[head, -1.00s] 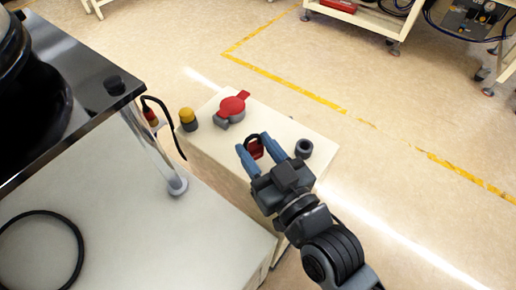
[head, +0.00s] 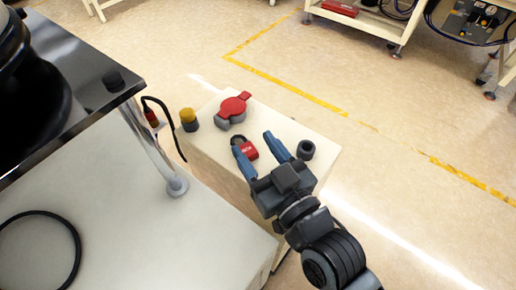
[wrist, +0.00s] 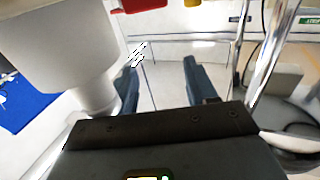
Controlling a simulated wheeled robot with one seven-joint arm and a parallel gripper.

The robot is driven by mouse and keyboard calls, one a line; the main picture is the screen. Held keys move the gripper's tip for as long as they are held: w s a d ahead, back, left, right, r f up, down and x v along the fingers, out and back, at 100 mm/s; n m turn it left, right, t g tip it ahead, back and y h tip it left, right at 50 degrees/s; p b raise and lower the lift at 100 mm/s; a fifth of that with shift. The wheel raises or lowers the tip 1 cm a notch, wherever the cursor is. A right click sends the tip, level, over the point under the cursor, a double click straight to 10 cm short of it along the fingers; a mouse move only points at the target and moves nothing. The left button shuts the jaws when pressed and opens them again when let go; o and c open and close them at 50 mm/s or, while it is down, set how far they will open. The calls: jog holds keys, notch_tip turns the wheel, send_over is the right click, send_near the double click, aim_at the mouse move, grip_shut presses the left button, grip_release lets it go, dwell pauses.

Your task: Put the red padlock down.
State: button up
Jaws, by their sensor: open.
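The red padlock (head: 250,150) with a dark shackle lies on the cream cabinet top (head: 290,129) in the head view. My gripper (head: 252,142) is open, its two blue fingers spread wide at the padlock, the left finger close beside it. No hold on the padlock shows; whether the left finger touches it I cannot tell. In the wrist view my gripper (wrist: 162,75) shows an empty gap between the fingers. A red shape (wrist: 143,4) is cut off at that view's top edge; I cannot tell what it is.
On the same cabinet top are a grey part with a red lid (head: 234,105), a yellow-topped knob (head: 188,117) and a dark ring (head: 305,149). A larger pale bench (head: 110,225) with a metal post (head: 155,150) stands at the left. Open floor lies to the right.

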jog(key=shift+d+f+h+p, duration=0.3)
jog(key=shift+f+p, duration=0.25)
jog(key=shift+f, duration=0.1)
jog(key=b+v, duration=0.1)
jog(key=v, duration=1)
jog(key=shift+s+d+r, duration=0.2)
jog(key=shift+s+r, duration=0.15)
jog(key=shift+r, duration=0.1)
jog(key=s+d+r+m+h, duration=0.1)
jog(key=s+d+m+h, duration=0.2)
jog(key=s+d, duration=0.4)
jog(key=s+d+r+m+g+h, duration=0.1)
jog(key=s+d+m+h, duration=0.2)
jog(key=s, duration=1)
jog(key=shift+d+h+p, duration=0.4)
jog(key=shift+d+h, duration=0.9)
jog(key=shift+d, duration=1.15)
jog(key=shift+o, duration=0.2)
